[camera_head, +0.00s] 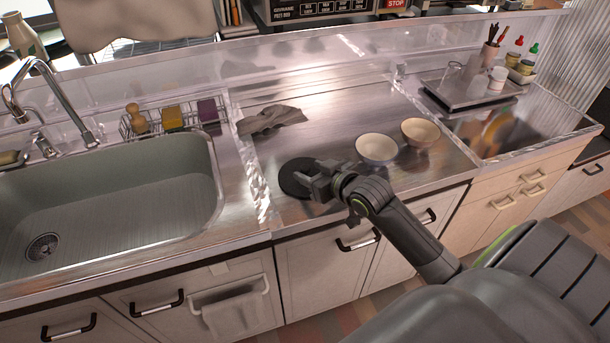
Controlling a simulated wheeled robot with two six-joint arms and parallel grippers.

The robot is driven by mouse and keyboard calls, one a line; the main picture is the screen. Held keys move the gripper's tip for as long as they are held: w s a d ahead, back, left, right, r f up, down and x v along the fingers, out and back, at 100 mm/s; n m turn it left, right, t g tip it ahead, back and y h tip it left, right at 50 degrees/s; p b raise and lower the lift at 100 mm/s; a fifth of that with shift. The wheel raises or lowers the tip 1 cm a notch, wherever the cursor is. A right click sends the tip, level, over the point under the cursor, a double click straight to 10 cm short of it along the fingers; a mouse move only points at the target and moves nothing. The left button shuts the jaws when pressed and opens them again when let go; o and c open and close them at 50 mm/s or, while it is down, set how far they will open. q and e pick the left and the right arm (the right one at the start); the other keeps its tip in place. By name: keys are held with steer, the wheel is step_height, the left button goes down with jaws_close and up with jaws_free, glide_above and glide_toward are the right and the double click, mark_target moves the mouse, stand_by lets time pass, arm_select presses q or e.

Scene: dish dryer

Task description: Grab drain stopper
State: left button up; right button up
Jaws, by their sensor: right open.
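A flat black round disc, which looks like the drain stopper (287,178), lies on the steel counter to the right of the sink. My right gripper (307,179) is open, with its fingers at the right part of the disc and hiding some of it. I cannot tell whether the fingers touch the disc. My left gripper is not in view.
Two bowls (376,149) (420,132) stand right of the gripper. A crumpled grey cloth (271,119) lies behind the disc. The sink (110,200) is at left, with a sponge rack (171,118) behind it. A tray (470,90) stands at the back right.

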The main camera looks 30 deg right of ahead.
steer(key=shift+w+f, duration=0.1)
steer(key=shift+w, duration=0.15)
steer(key=shift+c, duration=0.5)
jaws_close()
